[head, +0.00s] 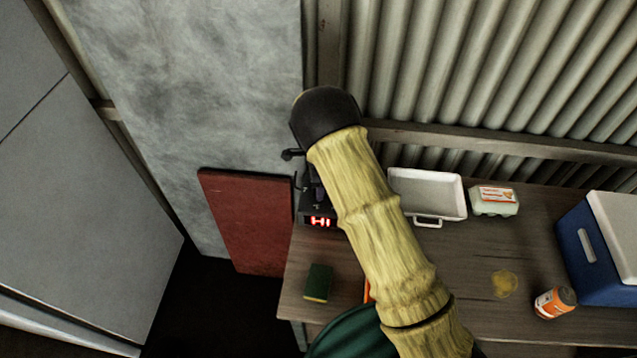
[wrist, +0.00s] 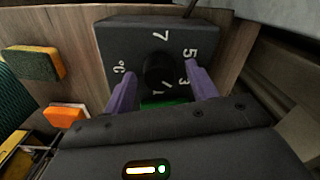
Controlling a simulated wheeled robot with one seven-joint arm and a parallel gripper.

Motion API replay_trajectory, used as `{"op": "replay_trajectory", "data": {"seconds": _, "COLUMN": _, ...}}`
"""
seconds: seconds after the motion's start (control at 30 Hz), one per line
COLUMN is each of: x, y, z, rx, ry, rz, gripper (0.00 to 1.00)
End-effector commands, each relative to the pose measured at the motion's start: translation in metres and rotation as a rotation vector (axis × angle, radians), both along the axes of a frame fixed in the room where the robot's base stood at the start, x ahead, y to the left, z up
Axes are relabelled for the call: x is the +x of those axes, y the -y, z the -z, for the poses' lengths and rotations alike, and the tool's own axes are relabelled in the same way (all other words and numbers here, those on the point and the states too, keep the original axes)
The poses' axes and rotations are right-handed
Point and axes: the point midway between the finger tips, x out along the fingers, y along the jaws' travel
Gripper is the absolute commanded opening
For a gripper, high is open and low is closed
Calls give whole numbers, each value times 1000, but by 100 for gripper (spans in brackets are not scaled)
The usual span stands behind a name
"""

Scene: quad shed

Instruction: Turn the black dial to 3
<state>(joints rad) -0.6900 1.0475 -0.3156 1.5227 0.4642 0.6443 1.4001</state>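The black dial (wrist: 158,70) sits on the face of a dark box (wrist: 120,38) in the wrist view. White marks 7, 5 and 3 run from its top down its right side, and a °C mark is at its left. Small white marks show at its lower edge; I cannot tell where the dial points. My gripper (wrist: 163,92) is open, with one purple finger on each side below the dial; contact with it is unclear. In the head view the dark box shows a red display reading HI (head: 319,221); my arm hides the dial and gripper fingers.
A sponge (head: 318,283) lies on the wooden bench (head: 450,270). A red board (head: 245,222) leans at the left.

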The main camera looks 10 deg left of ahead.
Motion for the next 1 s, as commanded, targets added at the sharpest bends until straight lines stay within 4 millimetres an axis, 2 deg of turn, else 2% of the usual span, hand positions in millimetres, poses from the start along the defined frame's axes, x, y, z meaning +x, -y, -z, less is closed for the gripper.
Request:
{"op": "replay_trajectory", "data": {"seconds": 0.2, "x": 0, "y": 0, "z": -2, "rx": 0, "ry": 0, "rz": 0, "gripper": 58}}
{"op": "replay_trajectory", "data": {"seconds": 0.37, "x": 0, "y": 0, "z": -18, "rx": 0, "ry": 1, "rz": 0, "gripper": 58}}
{"op": "replay_trajectory", "data": {"seconds": 1.0, "x": 1, "y": 0, "z": -143, "rx": 2, "ry": 3, "rz": 0, "gripper": 58}}
